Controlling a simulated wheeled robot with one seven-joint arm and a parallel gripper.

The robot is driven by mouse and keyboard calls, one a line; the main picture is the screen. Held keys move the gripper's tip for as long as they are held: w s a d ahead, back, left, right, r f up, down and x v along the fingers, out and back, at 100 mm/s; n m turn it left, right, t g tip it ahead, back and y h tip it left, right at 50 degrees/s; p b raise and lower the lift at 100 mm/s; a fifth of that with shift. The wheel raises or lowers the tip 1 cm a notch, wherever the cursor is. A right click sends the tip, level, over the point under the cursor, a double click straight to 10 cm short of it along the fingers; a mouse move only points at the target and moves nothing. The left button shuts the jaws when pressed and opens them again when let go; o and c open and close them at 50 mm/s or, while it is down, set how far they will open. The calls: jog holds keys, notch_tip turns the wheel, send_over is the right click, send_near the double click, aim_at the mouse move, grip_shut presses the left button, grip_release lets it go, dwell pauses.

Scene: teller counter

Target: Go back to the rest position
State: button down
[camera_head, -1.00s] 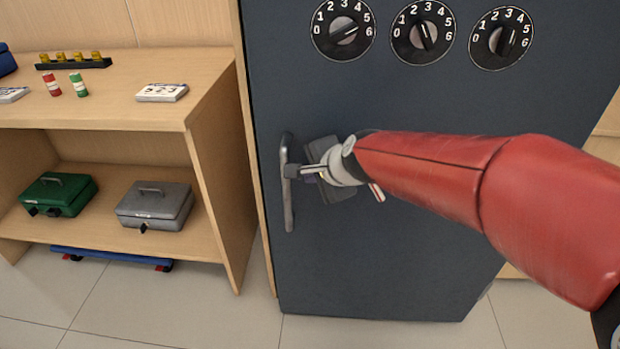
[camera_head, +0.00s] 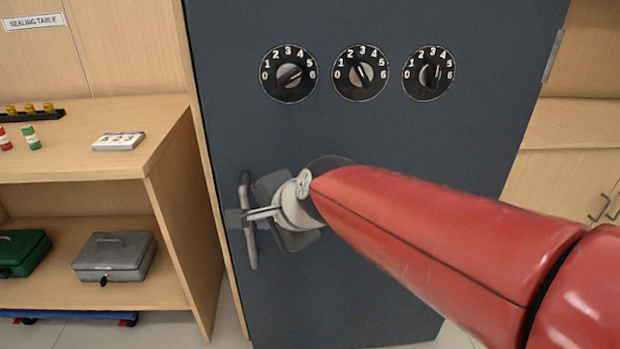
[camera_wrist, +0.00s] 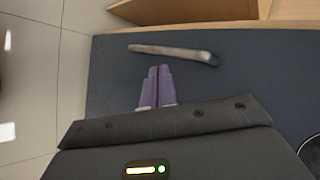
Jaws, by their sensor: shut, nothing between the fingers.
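My gripper (camera_head: 250,214) is in front of the dark blue safe door (camera_head: 350,125), beside its upright grey handle (camera_head: 248,235). In the wrist view the two purple fingers of my gripper (camera_wrist: 156,72) are together with nothing between them. The handle (camera_wrist: 175,52) lies just beyond the fingertips there, with a strip of door showing between. The safe door looks shut. My red arm covers the lower right part of the door.
Three numbered dials (camera_head: 360,74) sit on the upper door. At left, a wooden shelf (camera_head: 155,165) holds a card with numbers (camera_head: 118,141), a grey cash box (camera_head: 113,258) and a green box (camera_head: 22,252). A wooden cabinet (camera_head: 570,165) stands at right.

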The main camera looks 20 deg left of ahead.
jog(key=s+d+f+n+t+h, duration=0.15)
jog(key=d+n+h, duration=0.3)
jog(key=d, duration=1.95)
jog(key=s+d+f+n+h, duration=0.1)
jog(key=s+d+f, duration=0.1)
jog(key=s+d, duration=0.2)
jog(key=s+d+f+n+h, duration=0.1)
jog(key=s+d+f+h, duration=0.1)
jog(key=d, duration=0.7)
jog(key=shift+s+f+g, duration=0.35)
jog(key=shift+s+f, duration=0.1)
jog(key=shift+s, duration=0.5)
jog(key=c, duration=2.1)
grip_release()
jog(key=shift+a, duration=0.1)
jog(key=shift+c, duration=0.2)
